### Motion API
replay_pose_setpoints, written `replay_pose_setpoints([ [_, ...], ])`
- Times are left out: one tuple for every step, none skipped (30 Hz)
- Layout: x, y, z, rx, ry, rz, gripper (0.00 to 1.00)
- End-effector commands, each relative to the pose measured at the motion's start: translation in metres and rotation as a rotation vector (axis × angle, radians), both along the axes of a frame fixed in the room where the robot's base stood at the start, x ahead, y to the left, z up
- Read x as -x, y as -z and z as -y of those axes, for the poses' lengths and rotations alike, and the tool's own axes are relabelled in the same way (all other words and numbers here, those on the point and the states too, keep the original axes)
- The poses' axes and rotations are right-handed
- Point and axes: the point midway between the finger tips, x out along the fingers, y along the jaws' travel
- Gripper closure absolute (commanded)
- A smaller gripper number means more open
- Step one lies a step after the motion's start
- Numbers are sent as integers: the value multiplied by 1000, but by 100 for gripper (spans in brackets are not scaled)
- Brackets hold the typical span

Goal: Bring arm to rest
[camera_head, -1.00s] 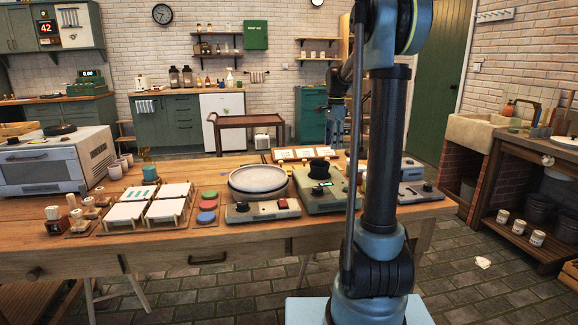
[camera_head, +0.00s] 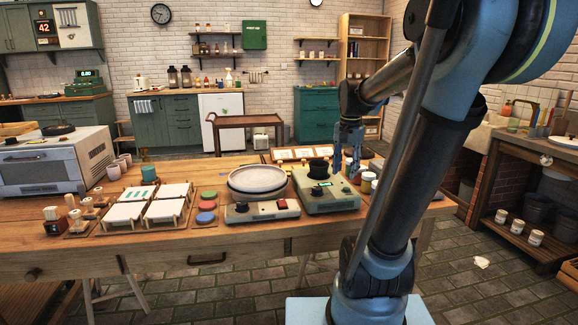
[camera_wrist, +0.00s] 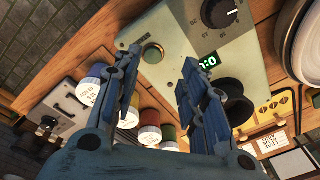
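My gripper (camera_head: 348,152) hangs at the end of my bent arm, above the back right part of the wooden workbench (camera_head: 160,250), near the green device. In the wrist view its two blue fingers (camera_wrist: 160,75) stand apart with nothing between them. It is open and empty. Beyond the fingers are the green device (camera_wrist: 165,25) with its lit display and several small labelled jars (camera_wrist: 148,138).
A pale round plate (camera_head: 257,178) sits left of the green device (camera_head: 330,199), which bears a black cup (camera_head: 318,168). Small paint jars (camera_head: 367,180) stand beside the device. White tiles on racks (camera_head: 125,213) and a kiln-like oven (camera_head: 50,163) are further left.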

Motion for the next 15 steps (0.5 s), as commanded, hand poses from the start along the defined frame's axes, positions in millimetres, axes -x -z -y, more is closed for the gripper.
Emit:
replay_pose_setpoints([
  [16,7,0,4,-38,6,61],
  [24,11,0,7,-63,9,61],
  [34,16,0,10,-95,14,61],
  [42,20,0,13,-120,18,61],
  [49,24,0,16,-145,21,61],
  [60,30,1,20,-178,26,61],
  [67,35,1,23,-203,29,61],
  [75,40,1,27,-227,32,61],
  [84,46,1,32,-260,37,61],
  [92,52,1,34,-284,41,61],
  [98,57,1,38,-309,44,61],
  [107,64,1,43,-341,50,61],
  [114,70,1,47,-366,52,61],
  [121,76,1,52,-391,56,61],
  [130,83,1,56,-424,59,61],
])
